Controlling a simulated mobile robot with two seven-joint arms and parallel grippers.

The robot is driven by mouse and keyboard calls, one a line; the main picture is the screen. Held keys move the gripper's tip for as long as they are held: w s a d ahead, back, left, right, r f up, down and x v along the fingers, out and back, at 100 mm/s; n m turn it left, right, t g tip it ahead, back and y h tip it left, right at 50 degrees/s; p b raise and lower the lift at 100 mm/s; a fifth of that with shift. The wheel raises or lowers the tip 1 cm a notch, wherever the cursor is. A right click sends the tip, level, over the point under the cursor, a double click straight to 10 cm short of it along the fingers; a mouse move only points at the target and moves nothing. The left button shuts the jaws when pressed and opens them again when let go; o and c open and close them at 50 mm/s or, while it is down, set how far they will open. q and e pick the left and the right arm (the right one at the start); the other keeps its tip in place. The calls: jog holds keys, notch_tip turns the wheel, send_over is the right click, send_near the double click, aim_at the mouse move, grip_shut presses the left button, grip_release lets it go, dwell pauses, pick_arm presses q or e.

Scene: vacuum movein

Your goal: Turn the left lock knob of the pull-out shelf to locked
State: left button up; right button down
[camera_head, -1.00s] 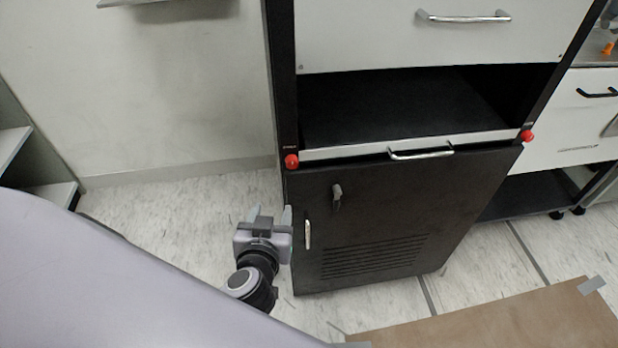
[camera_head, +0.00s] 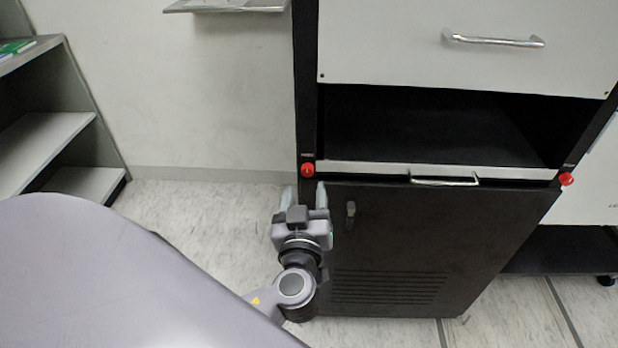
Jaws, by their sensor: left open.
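The left lock knob (camera_head: 307,170) is a round red knob on the black frame at the left end of the pull-out shelf's front edge. The pull-out shelf (camera_head: 400,171) has a light front strip with a metal handle (camera_head: 444,181) and appears pushed in. The right lock knob (camera_head: 566,179), also red, sits at its other end. My left gripper (camera_head: 306,196) is open and empty, its two fingers pointing up at the picture, just below the left knob and apart from it in the picture. Which way the knob is turned is too small to tell. My right gripper is not in view.
Below the shelf is a black vented door (camera_head: 400,240) with a small latch (camera_head: 350,214). A white drawer panel (camera_head: 470,60) with a handle is above. Grey shelving (camera_head: 45,150) stands at the left. Floor (camera_head: 210,220) left of the cabinet is clear.

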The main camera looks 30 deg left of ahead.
aim_at(307, 173)
pick_arm(q)
jog(key=x, duration=0.5)
jog(key=shift+p, duration=0.3)
grip_shut()
